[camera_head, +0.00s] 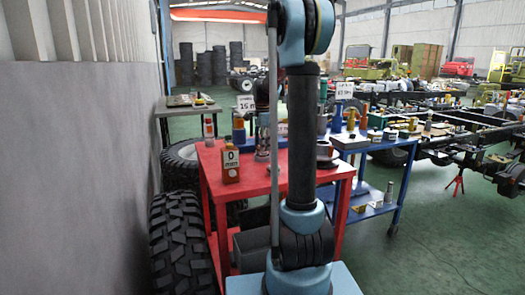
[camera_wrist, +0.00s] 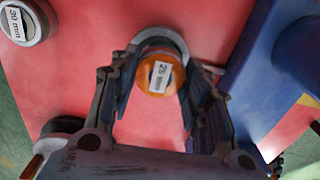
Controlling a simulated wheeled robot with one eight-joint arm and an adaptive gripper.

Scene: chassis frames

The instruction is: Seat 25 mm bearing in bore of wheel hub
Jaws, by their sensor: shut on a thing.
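In the wrist view, my gripper (camera_wrist: 158,80) points down at a red table top, its two fingers on either side of an orange, round piece labelled 25, the 25 mm bearing (camera_wrist: 147,82). It is shut on this bearing. A grey round rim (camera_wrist: 172,37) shows just beyond the bearing; I cannot tell whether it is the wheel hub, or whether the bearing touches it. No bore can be made out.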

